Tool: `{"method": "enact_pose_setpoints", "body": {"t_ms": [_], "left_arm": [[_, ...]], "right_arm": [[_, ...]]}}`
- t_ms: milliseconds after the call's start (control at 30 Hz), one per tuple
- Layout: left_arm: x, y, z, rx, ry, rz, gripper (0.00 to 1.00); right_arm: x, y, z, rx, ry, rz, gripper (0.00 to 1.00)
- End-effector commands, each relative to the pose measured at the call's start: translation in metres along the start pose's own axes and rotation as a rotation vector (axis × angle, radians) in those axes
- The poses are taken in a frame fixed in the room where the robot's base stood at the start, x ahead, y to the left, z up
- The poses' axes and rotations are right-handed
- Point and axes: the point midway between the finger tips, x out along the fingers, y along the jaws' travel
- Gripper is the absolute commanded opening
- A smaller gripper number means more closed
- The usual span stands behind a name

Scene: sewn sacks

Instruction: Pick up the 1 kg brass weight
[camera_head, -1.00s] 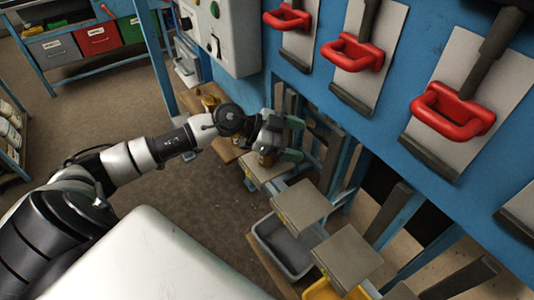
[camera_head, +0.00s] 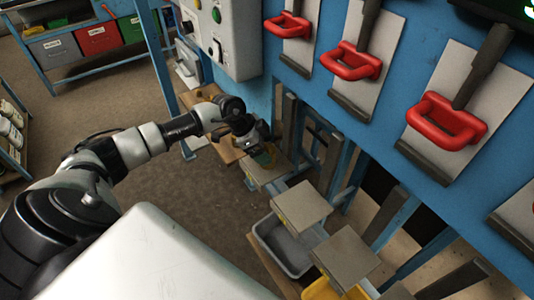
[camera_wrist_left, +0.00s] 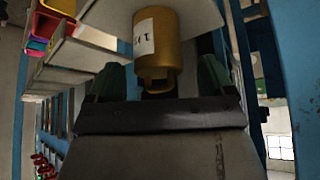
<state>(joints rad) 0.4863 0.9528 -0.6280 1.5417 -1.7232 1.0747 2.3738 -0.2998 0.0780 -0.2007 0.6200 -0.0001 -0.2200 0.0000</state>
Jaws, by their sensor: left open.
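The brass weight (camera_wrist_left: 157,40) shows large in the left wrist view. It is a golden cylinder with a narrower handle end and a white label that I see only in part. My left gripper (camera_wrist_left: 161,84) is open. Its two green fingers stand on either side of the handle end, with gaps visible between them and the brass. In the head view my left gripper (camera_head: 263,157) is low over a small grey platform (camera_head: 266,176) and mostly hides the weight there. My right gripper is not in view.
More grey platforms (camera_head: 301,204) step down to the right. A grey bin (camera_head: 281,246) and a yellow bin (camera_head: 322,290) sit below them. The blue machine frame with red handles (camera_head: 357,62) rises close on the right. Open floor (camera_head: 185,210) lies to the left.

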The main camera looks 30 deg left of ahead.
Motion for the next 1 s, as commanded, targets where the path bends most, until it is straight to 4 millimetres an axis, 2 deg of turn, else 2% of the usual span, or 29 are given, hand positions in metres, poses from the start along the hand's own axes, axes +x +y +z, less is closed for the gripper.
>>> {"method": "enact_pose_setpoints", "body": {"t_ms": [67,200,467,567,1000], "left_arm": [[0.011,0.004,-0.004,-0.002,0.002,0.004,0.83],[0.028,0.002,-0.002,0.0,0.002,0.0,0.83],[0.032,0.002,-0.001,0.0,0.001,0.0,0.83],[0.032,0.002,-0.001,0.0,0.001,0.0,0.71],[0.031,0.002,-0.001,0.001,0.002,0.0,0.03]], "right_arm": [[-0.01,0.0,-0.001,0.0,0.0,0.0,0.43],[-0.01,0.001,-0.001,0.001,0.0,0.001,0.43],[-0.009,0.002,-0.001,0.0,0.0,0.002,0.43],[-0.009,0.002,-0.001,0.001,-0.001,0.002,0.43],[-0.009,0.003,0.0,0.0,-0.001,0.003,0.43]]}}
